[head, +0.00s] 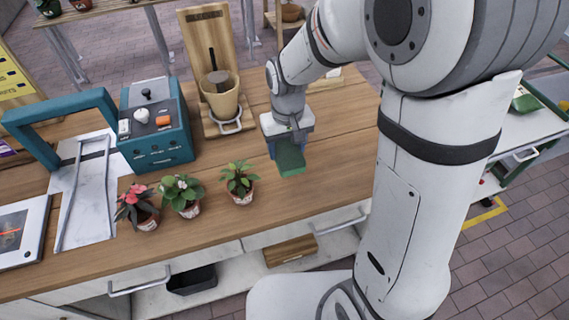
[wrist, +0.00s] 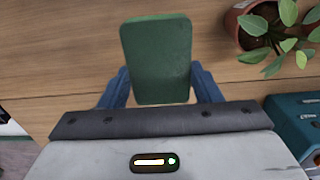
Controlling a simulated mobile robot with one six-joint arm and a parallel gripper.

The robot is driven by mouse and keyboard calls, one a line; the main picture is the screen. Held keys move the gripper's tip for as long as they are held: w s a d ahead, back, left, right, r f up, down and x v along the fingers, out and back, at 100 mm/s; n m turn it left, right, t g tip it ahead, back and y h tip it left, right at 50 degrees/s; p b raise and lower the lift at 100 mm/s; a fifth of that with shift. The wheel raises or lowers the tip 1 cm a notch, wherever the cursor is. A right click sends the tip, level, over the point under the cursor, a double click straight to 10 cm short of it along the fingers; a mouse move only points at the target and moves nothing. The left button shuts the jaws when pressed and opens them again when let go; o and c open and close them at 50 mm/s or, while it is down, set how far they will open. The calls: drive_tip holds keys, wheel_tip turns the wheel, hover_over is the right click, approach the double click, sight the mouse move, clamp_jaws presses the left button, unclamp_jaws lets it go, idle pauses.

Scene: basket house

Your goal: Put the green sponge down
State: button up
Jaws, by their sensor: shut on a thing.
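The green sponge (head: 290,160) is held between the blue fingers of my gripper (head: 288,148), over the wooden counter (head: 325,150). In the wrist view the sponge (wrist: 157,60) is a flat green block with rounded corners. A blue finger of my gripper (wrist: 157,88) presses on each side of it. I cannot tell for sure whether the sponge's lower end touches the counter.
Small potted plants (head: 240,182) stand left of the sponge near the counter's front edge. A teal machine (head: 155,130) and a wooden stand with a beige pot (head: 218,95) are farther back. The counter right of the sponge looks clear.

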wheel_tip(320, 180, down, 8)
drive_tip(key=shift+r+p, duration=0.1)
drive_tip(key=shift+p, duration=0.3)
drive_tip(key=shift+s, duration=0.1)
drive_tip(key=o, duration=0.9)
drive_tip(key=shift+o, duration=0.2)
